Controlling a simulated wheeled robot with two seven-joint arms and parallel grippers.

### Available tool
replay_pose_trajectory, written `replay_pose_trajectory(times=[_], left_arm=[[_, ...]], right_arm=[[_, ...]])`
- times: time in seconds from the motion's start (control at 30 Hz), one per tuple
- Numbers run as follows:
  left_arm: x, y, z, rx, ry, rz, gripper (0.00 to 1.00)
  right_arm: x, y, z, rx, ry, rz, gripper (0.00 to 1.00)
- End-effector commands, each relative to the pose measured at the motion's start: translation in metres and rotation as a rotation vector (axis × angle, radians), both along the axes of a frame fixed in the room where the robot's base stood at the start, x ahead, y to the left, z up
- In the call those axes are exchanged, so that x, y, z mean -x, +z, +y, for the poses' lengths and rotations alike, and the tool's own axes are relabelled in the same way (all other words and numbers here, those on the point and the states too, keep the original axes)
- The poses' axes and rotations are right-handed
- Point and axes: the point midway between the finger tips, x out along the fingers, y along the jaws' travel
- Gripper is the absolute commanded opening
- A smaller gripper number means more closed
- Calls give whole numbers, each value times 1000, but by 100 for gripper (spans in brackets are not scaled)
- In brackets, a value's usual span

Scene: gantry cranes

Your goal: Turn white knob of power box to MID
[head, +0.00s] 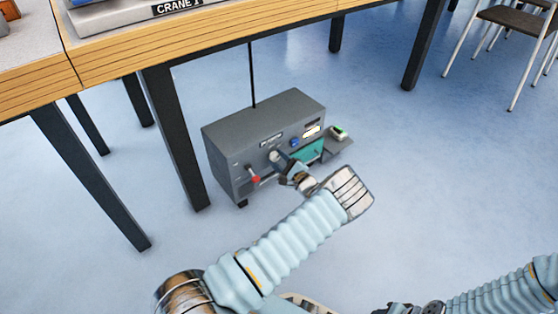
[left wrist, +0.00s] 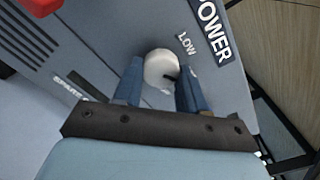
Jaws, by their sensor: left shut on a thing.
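The power box (head: 228,142) is a grey cabinet on the floor under the table edge; its dark front panel also fills much of the left wrist view (left wrist: 105,35). The white knob (left wrist: 160,68) is round with a dark mark at its right side, below the word LOW. No MID label is readable. My right gripper is not clearly seen.
A red lever (head: 254,175) sits left of the knob on the panel. The floor in front is clear.

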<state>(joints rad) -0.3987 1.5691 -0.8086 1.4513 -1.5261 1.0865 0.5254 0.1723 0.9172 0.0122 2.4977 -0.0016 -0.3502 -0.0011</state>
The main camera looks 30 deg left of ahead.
Motion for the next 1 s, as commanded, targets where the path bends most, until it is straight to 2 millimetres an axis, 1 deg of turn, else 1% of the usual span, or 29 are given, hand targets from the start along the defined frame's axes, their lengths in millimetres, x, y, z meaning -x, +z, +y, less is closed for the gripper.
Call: replay_pose_trajectory(times=[0.13, 0.17, 0.3, 0.33, 0.57, 0.67, 0.77, 0.87, 1.0], left_arm=[[1, -1, 0, 1, 1, 1, 11], [1, -1, 0, 1, 1, 2, 43], [1, -1, 0, 1, 1, 2, 64], [1, -1, 0, 1, 1, 2, 67], [0, 0, 0, 0, 1, 1, 67], [2, 0, -4, 0, -1, 1, 67], [6, 0, -16, 0, -3, 3, 67], [14, 1, -36, 1, -4, 3, 67], [27, 1, -69, 1, -4, 2, 67]], right_arm=[[0, 0, 0, 0, 0, 0, 43], [0, 0, 0, 0, 0, 0, 43], [0, 0, 0, 0, 0, 0, 43], [0, 0, 0, 0, 0, 0, 43], [0, 0, 0, 0, 0, 0, 43], [0, 1, 0, 0, 0, 0, 43], [0, 4, 0, 0, 0, 1, 43], [0, 7, 0, 0, 0, 1, 43], [0, 11, 0, 0, 1, 3, 43]])
